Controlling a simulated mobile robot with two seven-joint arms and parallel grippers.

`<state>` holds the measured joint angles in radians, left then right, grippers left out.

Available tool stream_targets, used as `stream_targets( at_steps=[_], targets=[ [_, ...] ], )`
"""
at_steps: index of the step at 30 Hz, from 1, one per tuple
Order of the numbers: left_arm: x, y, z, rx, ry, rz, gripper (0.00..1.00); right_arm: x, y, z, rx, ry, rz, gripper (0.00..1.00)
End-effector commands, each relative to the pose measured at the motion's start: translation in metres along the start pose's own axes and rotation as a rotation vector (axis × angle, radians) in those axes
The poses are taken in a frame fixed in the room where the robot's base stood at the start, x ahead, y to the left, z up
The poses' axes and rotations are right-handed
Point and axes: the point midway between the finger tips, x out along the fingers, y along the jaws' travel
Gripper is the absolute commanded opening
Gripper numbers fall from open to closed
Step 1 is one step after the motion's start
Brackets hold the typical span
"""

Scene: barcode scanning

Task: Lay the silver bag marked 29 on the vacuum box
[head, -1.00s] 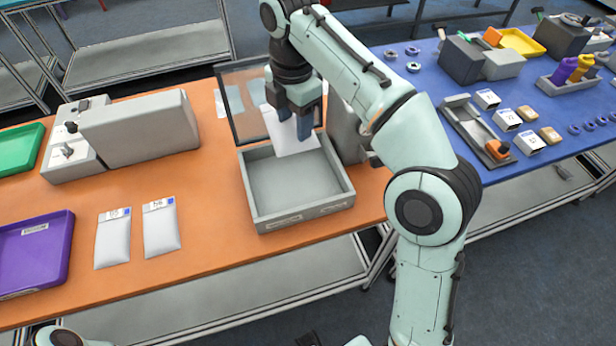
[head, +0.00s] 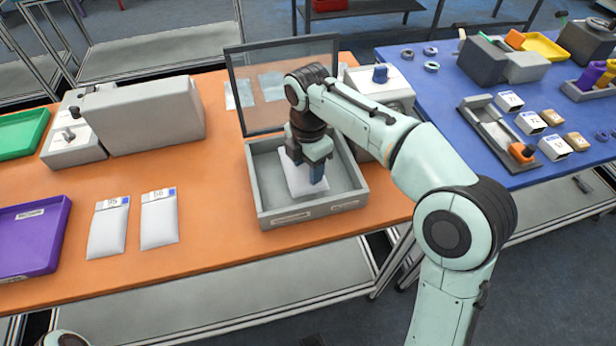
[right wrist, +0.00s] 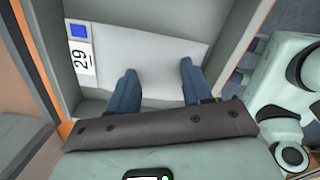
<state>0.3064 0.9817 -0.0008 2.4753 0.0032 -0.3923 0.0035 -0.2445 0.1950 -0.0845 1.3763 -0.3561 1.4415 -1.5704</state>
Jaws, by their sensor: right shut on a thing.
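The silver bag marked 29 (head: 296,178) is pale and flat, inside the grey open tray of the vacuum box (head: 312,209). My right gripper (head: 317,177) points down into the tray, shut on the bag. In the right wrist view the bag (right wrist: 145,52) shows its 29 label and blue square at the left. The blue fingers of the right gripper (right wrist: 158,78) overlap its near part, and box walls (right wrist: 232,30) stand on both sides. I cannot tell whether the bag touches the tray floor. My left gripper is out of view.
The box's clear lid (head: 240,120) stands open behind the tray. Two other labelled bags, one left (head: 108,230) and one right (head: 159,220), lie on the orange table (head: 215,240). A purple tray (head: 30,240) and a grey machine (head: 150,115) are further left.

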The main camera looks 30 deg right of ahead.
Motion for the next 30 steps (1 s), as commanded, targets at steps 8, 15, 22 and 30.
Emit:
stream_targets(
  at_steps=[8, 15, 22, 30],
  targets=[
    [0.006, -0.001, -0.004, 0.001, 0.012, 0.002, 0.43, 0.034, 0.000, 0.000, 0.000, 0.000, -0.001, 0.17],
    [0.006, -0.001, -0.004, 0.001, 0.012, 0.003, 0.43, 0.033, 0.000, 0.000, 0.000, 0.000, -0.001, 0.17],
    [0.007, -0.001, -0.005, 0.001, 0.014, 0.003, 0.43, 0.036, 0.000, 0.000, 0.000, 0.000, -0.001, 0.75],
    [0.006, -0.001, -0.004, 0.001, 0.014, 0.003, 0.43, 0.035, 0.000, 0.000, -0.001, 0.000, -0.001, 0.75]
  ],
)
